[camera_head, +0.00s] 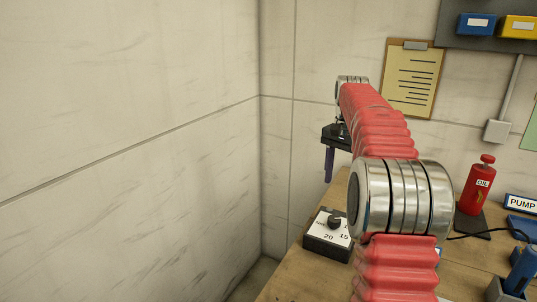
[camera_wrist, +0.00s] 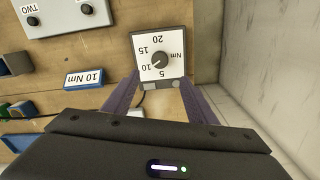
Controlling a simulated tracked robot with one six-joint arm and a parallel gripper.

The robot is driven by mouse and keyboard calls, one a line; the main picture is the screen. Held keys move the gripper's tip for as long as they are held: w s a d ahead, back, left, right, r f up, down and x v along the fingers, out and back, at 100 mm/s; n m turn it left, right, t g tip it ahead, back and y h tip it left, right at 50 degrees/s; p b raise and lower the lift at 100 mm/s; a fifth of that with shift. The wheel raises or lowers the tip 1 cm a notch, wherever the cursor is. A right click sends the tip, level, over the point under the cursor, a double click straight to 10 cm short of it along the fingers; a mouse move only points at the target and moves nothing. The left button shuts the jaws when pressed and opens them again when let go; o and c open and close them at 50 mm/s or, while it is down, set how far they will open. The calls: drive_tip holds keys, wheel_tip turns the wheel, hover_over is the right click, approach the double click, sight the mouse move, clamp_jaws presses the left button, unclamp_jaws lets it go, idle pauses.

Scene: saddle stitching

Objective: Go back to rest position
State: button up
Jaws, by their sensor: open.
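My gripper (camera_wrist: 158,80) is open and empty, its two purple fingers apart. In the head view its dark body and a purple finger (camera_head: 329,165) hang in the air near the left wall, above and behind the dial box. The dial box (camera_head: 318,245) has a white face, a black knob and Nm numbers. In the wrist view the dial box (camera_wrist: 172,45) shows beyond and between the fingertips; no contact shows. Its knob (camera_wrist: 160,59) seems to point toward 10. My red arm with metal joints reaches forward over the bench.
The wooden bench (camera_head: 285,287) carries a red oil can (camera_head: 477,185), a PUMP sign (camera_head: 521,204) and blue items at right. A 10 Nm sign (camera_wrist: 86,78) and a grey panel (camera_wrist: 62,16) show in the wrist view. Pale walls (camera_head: 130,90) stand left and behind; a clipboard (camera_head: 411,78) hangs behind.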

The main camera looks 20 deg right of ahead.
drive_tip(key=s+a+f+n, duration=0.2)
drive_tip(key=a+f+n, duration=0.15)
drive_tip(key=f, duration=0.25)
drive_tip(key=s+a+n+t, duration=0.5)
drive_tip(key=s+a+n, duration=0.4)
drive_tip(key=s+a, duration=1.6)
drive_tip(key=shift+s+f+t, duration=0.2)
drive_tip(key=shift+s+t, duration=0.1)
drive_tip(key=shift+s, duration=0.15)
drive_tip(key=shift+c, duration=0.3)
